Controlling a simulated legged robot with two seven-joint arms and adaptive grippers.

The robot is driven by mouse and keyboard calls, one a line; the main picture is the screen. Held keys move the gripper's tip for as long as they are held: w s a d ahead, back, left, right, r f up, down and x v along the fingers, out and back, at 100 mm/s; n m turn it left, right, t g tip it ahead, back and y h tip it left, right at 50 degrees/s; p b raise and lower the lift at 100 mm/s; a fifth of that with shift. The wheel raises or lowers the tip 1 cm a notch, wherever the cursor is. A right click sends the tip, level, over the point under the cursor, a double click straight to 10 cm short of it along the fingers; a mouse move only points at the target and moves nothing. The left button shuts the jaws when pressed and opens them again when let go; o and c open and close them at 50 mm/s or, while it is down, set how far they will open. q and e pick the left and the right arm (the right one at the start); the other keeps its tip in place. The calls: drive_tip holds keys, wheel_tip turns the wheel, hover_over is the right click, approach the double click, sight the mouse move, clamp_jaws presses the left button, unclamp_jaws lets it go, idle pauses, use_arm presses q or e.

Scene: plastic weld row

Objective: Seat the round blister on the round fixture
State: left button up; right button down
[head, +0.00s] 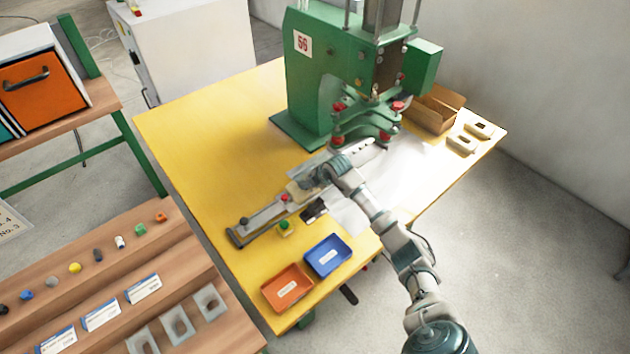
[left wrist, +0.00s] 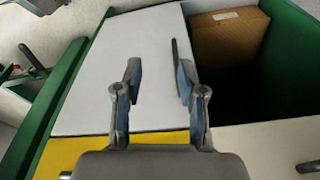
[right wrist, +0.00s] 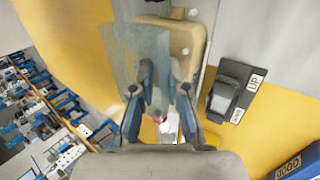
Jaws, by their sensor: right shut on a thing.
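My right gripper (head: 318,180) is over the slide rail on the yellow table. In the right wrist view it (right wrist: 162,78) is shut on a thin, clear, bluish sheet, which I take for the blister (right wrist: 138,52). The blister is tilted and overlaps the left part of a beige block with rounded corners, apparently the fixture (right wrist: 188,40). I cannot tell whether they touch. The fixture also shows in the head view (head: 295,192), partly hidden by the gripper. My left gripper (left wrist: 159,80) is open and empty in the left wrist view, and out of the head view.
A green press (head: 325,70) stands behind the rail (head: 262,217). A black rocker switch (right wrist: 228,92) lies beside the fixture. A blue tray (head: 327,256) and an orange tray (head: 287,288) are at the front. A cardboard box (head: 432,112) is at the right. The table's left side is clear.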

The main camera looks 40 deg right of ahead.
drive_tip(key=shift+s+a+f, duration=0.15)
drive_tip(key=shift+a+f, duration=0.15)
drive_tip(key=shift+a, duration=0.2)
drive_tip(key=shift+d+f, duration=0.15)
drive_tip(key=shift+d, duration=0.5)
drive_tip(key=shift+s+d+f, duration=0.1)
drive_tip(key=shift+d+f, duration=0.05)
drive_tip(key=shift+a+r+p, duration=0.25)
drive_tip(key=shift+a+p, duration=0.15)
drive_tip(key=shift+a, duration=0.75)
use_arm(q)
drive_tip(key=shift+d+r, duration=0.25)
drive_tip(key=shift+r, duration=0.3)
use_arm(e)
drive_tip(key=shift+d+f, duration=0.1)
drive_tip(key=shift+d, duration=0.1)
use_arm(q)
drive_tip(key=shift+w+a, duration=0.1)
drive_tip(key=shift+a, duration=0.05)
use_arm(e)
drive_tip(key=shift+a, duration=0.2)
use_arm(q)
drive_tip(key=shift+r+p, duration=0.25)
drive_tip(key=shift+p, duration=0.1)
use_arm(e)
drive_tip(key=shift+d, duration=0.1)
